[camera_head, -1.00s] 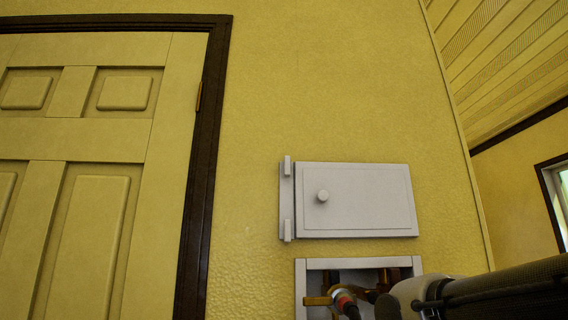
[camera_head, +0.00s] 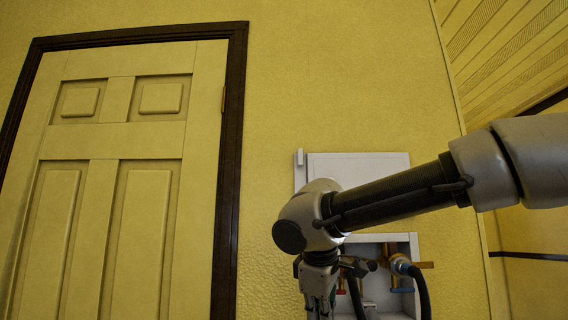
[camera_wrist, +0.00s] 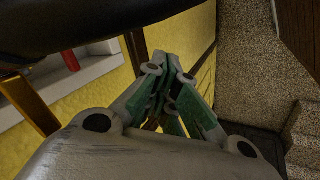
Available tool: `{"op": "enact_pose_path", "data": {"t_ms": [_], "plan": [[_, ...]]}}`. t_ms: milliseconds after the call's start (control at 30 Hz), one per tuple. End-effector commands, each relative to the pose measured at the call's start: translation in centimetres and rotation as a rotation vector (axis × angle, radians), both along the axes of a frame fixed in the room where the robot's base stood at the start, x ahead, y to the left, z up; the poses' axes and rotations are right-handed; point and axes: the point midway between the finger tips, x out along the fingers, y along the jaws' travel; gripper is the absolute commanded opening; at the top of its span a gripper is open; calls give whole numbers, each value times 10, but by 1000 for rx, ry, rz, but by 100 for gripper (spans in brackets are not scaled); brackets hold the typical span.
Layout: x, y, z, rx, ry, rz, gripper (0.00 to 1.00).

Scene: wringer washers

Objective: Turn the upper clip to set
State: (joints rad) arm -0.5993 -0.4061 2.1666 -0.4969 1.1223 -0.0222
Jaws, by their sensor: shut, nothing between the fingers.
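The upper clip (camera_head: 299,158) is a small pale upright tab at the top left corner of a white panel door (camera_head: 365,160). The door lies above an open recessed wall box (camera_head: 410,240). My arm crosses in front of the door and hides its knob, its lower part and the lower clip. My gripper (camera_head: 319,304) points down, below and slightly right of the upper clip, at the left of the open box. It is apart from the clip. In the wrist view my gripper (camera_wrist: 166,60) has its green-sided fingers together and empty.
Hoses and a brass valve (camera_head: 402,264) with a yellow-brown handle sit in the open box. A red part (camera_wrist: 70,60) shows there in the wrist view. A dark-framed door (camera_head: 120,180) stands at left. The yellow wall above the white panel is clear.

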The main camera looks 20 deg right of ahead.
Motion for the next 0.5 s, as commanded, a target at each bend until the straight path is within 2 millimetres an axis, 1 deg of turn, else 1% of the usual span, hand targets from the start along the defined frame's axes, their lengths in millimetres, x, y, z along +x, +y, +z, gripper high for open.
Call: {"op": "enact_pose_path", "data": {"t_ms": [33, 67, 100, 167, 267, 367, 400, 467, 500], "plan": [[10, 7, 16, -45, -26, 29, 0], [16, 10, 26, -73, -43, 43, 0], [23, 15, 40, -110, -67, 64, 0], [34, 23, 61, -167, -105, 90, 0], [51, 40, 101, -265, -179, 131, 0], [66, 65, 152, -377, -280, 170, 0], [71, 78, 177, -429, -330, 182, 0], [75, 102, 219, -510, -421, 197, 0], [75, 119, 249, -563, -485, 200, 0]]}}
